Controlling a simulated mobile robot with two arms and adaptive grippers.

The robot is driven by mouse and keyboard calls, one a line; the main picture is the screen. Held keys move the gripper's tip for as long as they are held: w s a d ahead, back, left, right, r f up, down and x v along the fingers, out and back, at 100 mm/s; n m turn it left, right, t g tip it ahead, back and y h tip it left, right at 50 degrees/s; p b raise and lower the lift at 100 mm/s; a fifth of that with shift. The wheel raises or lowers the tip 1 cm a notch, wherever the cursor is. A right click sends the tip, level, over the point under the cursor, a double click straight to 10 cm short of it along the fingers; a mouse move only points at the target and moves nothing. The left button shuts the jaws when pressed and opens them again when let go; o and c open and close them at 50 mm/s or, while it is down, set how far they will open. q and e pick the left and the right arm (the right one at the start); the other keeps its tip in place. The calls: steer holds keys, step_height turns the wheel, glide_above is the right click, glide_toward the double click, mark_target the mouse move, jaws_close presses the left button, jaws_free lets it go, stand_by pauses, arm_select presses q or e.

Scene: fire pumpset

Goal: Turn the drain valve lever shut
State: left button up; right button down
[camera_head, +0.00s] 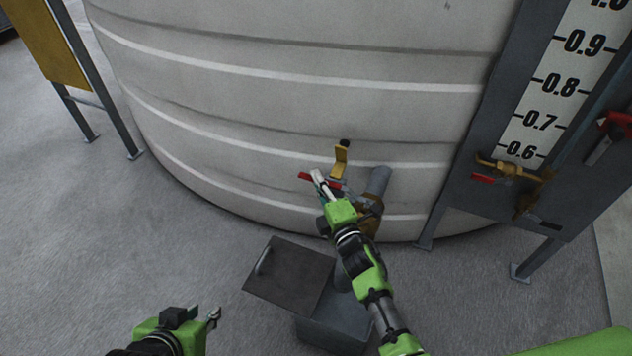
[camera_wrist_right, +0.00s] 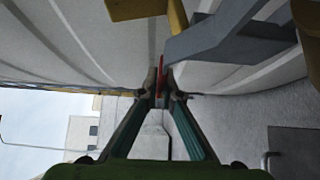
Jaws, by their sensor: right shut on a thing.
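The drain valve (camera_head: 371,218) is a brass body on a grey pipe (camera_head: 379,180) low at the front of the pale tank. Its red lever (camera_head: 305,176) shows on both sides of my right gripper's fingers. My right gripper (camera_head: 318,178) is shut on the lever; in the right wrist view the red lever (camera_wrist_right: 161,76) sits between the fingertips (camera_wrist_right: 162,92). The arm and gripper hide part of the valve. My left gripper (camera_head: 204,314) is open and empty, low at the left, well away from the valve.
A yellow bracket (camera_head: 341,160) stands just behind the lever. A grey box (camera_head: 332,325) with a raised lid (camera_head: 290,275) lies on the floor below. A level gauge board (camera_head: 540,125) with brass, red-handled valves (camera_head: 510,170) stands at the right.

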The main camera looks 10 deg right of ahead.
steer(key=shift+w+d, duration=0.1)
steer(key=shift+d, duration=0.05)
steer(key=c, duration=2.3)
jaws_free()
steer(key=shift+o, duration=0.3)
steer(key=v, duration=1.2)
